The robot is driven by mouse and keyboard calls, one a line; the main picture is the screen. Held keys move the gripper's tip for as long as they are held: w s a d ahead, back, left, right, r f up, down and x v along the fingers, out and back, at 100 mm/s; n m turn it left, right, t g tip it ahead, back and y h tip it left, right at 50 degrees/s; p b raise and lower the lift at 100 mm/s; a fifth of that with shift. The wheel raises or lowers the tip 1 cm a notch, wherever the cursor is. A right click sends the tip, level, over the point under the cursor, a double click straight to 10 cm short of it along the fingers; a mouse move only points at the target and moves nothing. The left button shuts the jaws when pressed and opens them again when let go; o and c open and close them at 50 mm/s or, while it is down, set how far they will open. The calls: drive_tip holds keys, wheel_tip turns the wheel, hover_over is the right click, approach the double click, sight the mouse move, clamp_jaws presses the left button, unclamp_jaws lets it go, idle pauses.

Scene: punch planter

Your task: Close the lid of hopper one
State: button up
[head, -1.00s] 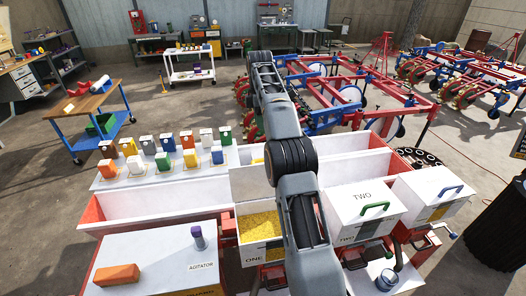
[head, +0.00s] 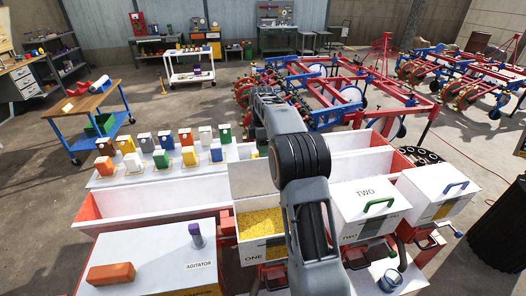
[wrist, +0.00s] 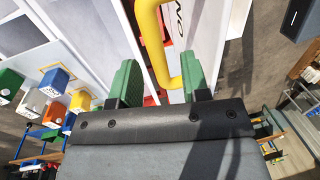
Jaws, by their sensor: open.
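Hopper one (head: 260,252) is a white box marked ONE, filled with yellow grain (head: 259,222). Its white lid (head: 251,180) stands raised at the back of the box, so the hopper is open. In the wrist view the lid (wrist: 205,35) shows part of its lettering and a yellow handle (wrist: 149,22). My gripper (wrist: 160,78) is open, with green fingers on both sides of the handle's lower end. The right finger is close to the handle; I cannot tell if it touches.
Hopper two (head: 367,205) is shut, with a green handle, to the right. Several coloured canisters (head: 161,158) stand to the left. An orange block (head: 111,273) and a purple-topped bottle (head: 196,236) stand on the agitator cover (head: 150,250).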

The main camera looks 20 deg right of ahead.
drive_tip(key=shift+f, duration=0.35)
clamp_jaws()
idle(0.4)
